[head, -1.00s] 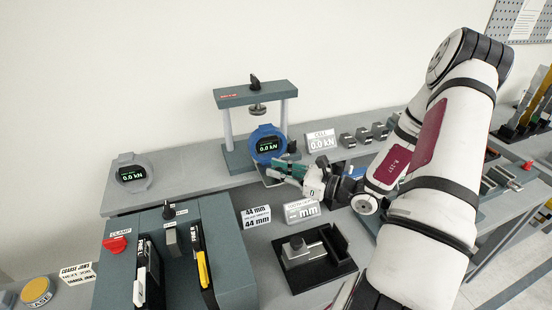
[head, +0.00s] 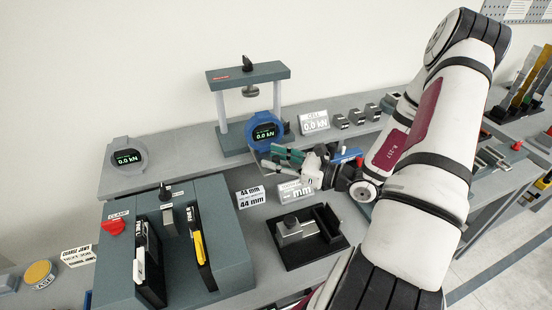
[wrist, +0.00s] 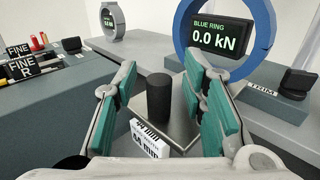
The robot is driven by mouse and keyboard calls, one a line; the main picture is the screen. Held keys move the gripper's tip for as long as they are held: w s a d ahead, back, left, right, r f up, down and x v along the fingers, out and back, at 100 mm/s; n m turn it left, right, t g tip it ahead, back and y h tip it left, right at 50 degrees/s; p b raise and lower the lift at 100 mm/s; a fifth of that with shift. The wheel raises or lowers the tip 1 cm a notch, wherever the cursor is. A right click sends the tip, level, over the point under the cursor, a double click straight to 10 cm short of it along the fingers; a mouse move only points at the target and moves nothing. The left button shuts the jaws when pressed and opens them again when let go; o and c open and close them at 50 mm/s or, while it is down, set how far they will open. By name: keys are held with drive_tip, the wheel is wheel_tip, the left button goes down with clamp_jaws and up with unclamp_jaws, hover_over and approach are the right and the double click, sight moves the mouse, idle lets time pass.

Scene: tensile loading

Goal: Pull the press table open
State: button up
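The press is a grey-green frame (head: 248,76) with two posts and a blue ring display reading 0.0 kN (head: 264,132). In the wrist view its table is a flat metal plate (wrist: 187,128) below the blue ring (wrist: 268,35), with an upright black cylindrical knob (wrist: 159,97) on it. My gripper (wrist: 160,80) is open, with one green-padded finger on each side of the knob and a gap visible on both sides. In the head view my gripper (head: 276,156) is in front of the press and hides most of the table.
A white 44 mm sign (wrist: 150,138) stands just below the plate in the wrist view. In the head view a black tray with a metal gauge (head: 298,232) lies in front.

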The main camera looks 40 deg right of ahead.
drive_tip(key=v, duration=1.2)
idle(0.3)
drive_tip(key=s+a+r+n+g, duration=0.1)
drive_tip(key=a+r+n+g, duration=0.4)
drive_tip(key=a+n+g, duration=0.3)
drive_tip(key=s+a+r+n+g, duration=0.1)
drive_tip(key=a+r+n+g, duration=0.55)
drive_tip(key=a+n, duration=0.4)
drive_tip(key=s+a+r+n+t+h, duration=0.2)
drive_tip(key=r+n+h, duration=0.2)
drive_tip(key=r+n, duration=0.1)
drive_tip(key=s+a+r+n+t+h, duration=0.2)
drive_tip(key=s+r+n+h, duration=0.1)
drive_tip(key=r+n, duration=0.3)
drive_tip(key=shift+r+n+h+b, duration=0.25)
drive_tip(key=shift+n+h+b, duration=0.1)
drive_tip(key=shift+h, duration=0.55)
drive_tip(key=shift+d, duration=0.1)
